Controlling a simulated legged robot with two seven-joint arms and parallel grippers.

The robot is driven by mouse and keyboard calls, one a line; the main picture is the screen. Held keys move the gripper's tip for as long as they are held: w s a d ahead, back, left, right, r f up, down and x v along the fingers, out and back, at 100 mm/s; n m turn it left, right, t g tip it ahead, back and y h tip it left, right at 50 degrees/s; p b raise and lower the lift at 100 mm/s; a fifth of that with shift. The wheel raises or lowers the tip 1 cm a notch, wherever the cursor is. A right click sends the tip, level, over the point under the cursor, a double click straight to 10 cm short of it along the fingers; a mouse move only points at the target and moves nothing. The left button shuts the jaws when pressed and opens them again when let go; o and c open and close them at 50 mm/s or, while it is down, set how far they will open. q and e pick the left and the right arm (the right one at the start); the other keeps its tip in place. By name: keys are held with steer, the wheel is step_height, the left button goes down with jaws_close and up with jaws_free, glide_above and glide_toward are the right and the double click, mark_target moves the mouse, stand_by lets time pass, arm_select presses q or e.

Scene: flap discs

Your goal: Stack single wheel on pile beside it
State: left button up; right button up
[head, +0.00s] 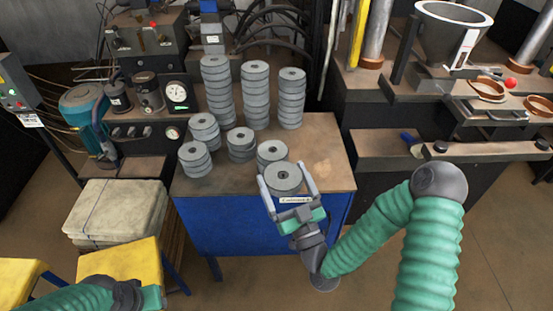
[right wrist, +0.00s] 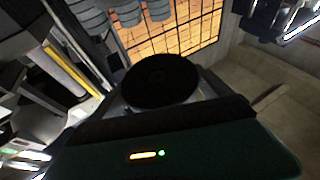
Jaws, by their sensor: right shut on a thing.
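My right gripper (head: 288,180) is shut on a grey wheel (head: 283,177) with a dark centre hole, one finger on each side. The wheel is near the table's front edge; whether it is clear of the tabletop I cannot tell. In the right wrist view the held wheel (right wrist: 161,80) shows as a dark disc. A short pile of grey wheels (head: 271,151) stands just behind it, its lower front partly hidden by the held wheel. Part of my left gripper (head: 150,297) shows at the bottom left, away from the table; its fingers cannot be made out.
The blue table (head: 325,160) has bare top to the right. Three tall wheel stacks (head: 256,95) stand at its back. Shorter piles (head: 195,158) stand at the left and middle. Machinery (head: 430,165) flanks the right side, and a pale stacked load (head: 115,208) sits left.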

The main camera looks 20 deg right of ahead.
steer(key=shift+w+d+f+b, duration=0.45)
steer(key=shift+w+b, duration=0.2)
steer(key=shift+b, duration=1.2)
steer(key=shift+w+d+f+b, duration=0.35)
steer(key=shift+w+b, duration=0.25)
steer(key=shift+b, duration=1.25)
glide_above(283, 157)
steer(key=shift+s+f+b, duration=0.1)
steer(key=shift+f+b, duration=0.05)
steer(key=shift+b, duration=0.25)
steer(key=f, duration=0.1)
steer(key=f+b, duration=0.1)
steer(key=f, duration=0.1)
steer(key=shift+w+d, duration=0.15)
steer(key=shift+w, duration=0.05)
steer(key=shift+f, duration=0.35)
steer(key=o, duration=1.8)
steer(key=shift+c, duration=0.2)
steer(key=v, duration=1.2)
